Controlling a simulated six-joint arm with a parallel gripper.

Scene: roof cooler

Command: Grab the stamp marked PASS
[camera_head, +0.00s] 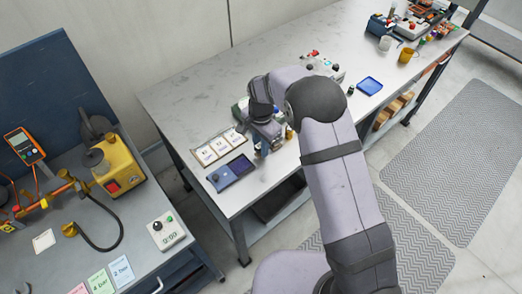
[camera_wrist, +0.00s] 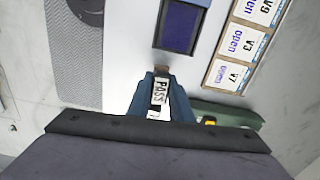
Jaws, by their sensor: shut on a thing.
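The stamp marked PASS (camera_wrist: 160,91) shows its white label in the wrist view, between the two blue fingers of my gripper (camera_wrist: 161,82). The fingers are shut on it from both sides. In the head view my gripper (camera_head: 266,143) is over the near left part of the long table, right of the cards. My arm and hand hide most of the stamp there. I cannot tell whether the stamp touches the tabletop.
A blue pad (camera_head: 232,172) and a row of cards reading "open" (camera_wrist: 235,42) lie near the gripper. A green object (camera_wrist: 228,113) is partly hidden beside the hand. A bench with a yellow device (camera_head: 120,165) stands left.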

